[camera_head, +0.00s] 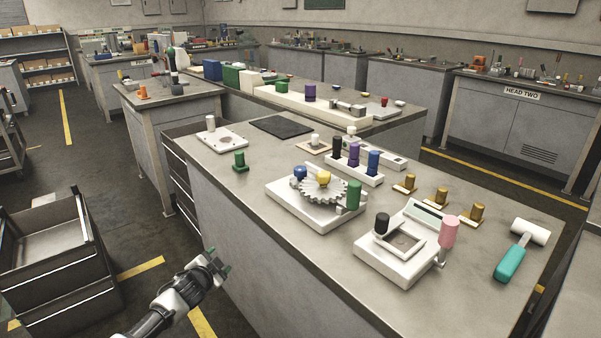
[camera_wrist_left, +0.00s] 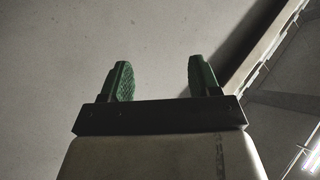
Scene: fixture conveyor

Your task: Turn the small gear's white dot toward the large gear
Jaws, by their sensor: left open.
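The large gear (camera_head: 313,191), grey and toothed with a yellow knob (camera_head: 323,177) at its middle, lies on a white base plate (camera_head: 300,208) on the bench. A blue knob (camera_head: 299,172) stands at its back left, where the small gear seems to sit; little of that gear shows and I cannot make out its white dot. A green post (camera_head: 353,195) stands at the base's right side. My left gripper (camera_head: 220,264) is open and empty, off the bench's left side and well apart from the gears. The left wrist view shows its green fingers (camera_wrist_left: 160,82) spread before a plain grey surface.
A white fixture (camera_head: 395,262) with black and pink knobs stands right of the gear base, and a teal-handled mallet (camera_head: 513,255) lies farther right. A rack of colored pegs (camera_head: 354,172) stands behind. A drawer cart (camera_head: 60,265) is at the left.

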